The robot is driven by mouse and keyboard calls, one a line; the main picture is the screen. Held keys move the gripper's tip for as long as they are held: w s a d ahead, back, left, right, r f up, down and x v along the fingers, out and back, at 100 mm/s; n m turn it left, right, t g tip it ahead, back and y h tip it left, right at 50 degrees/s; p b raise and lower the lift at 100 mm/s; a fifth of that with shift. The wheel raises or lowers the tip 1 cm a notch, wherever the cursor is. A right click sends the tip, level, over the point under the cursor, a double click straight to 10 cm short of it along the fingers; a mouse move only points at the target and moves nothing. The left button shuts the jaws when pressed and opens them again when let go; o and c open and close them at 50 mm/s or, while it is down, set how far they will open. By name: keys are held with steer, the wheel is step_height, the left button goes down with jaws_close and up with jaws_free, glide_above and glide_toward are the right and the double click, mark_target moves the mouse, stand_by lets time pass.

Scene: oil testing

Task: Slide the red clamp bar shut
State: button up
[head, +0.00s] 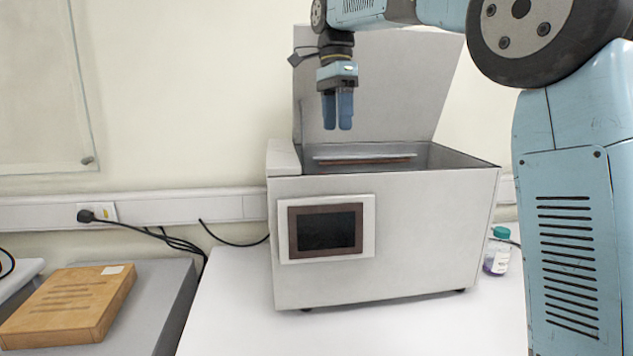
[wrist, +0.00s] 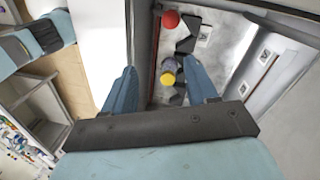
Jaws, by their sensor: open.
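My gripper (head: 338,127) points down above the open top of a grey-white test box (head: 420,235), its two blue fingers apart and empty. In the wrist view my gripper (wrist: 160,70) looks into the box. A red round knob (wrist: 170,20) and a yellow-topped cylinder (wrist: 168,77) show inside, among dark fittings. The yellow one appears between the fingers, lower down. A thin reddish-brown strip (wrist: 155,50) runs left of them. In the head view a pale bar with a reddish lower edge (head: 365,159) shows inside the box. I cannot tell which part is the clamp bar.
The box's lid (head: 400,85) stands raised behind my gripper. The box walls surround the fittings. A bottle with a green cap (head: 497,252) stands right of the box. A wooden block (head: 70,303) lies at the left. The white table (head: 235,315) in front is clear.

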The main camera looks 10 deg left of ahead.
steer(key=w+a+m, duration=0.1)
steer(key=a, duration=0.3)
steer(key=f, duration=0.4)
steer(key=s+f, duration=0.1)
steer(key=f, duration=0.4)
steer(key=s+d+f, duration=0.1)
steer(key=f, duration=0.4)
steer(key=shift+s, duration=0.2)
steer(key=shift+a, duration=0.1)
jaws_close()
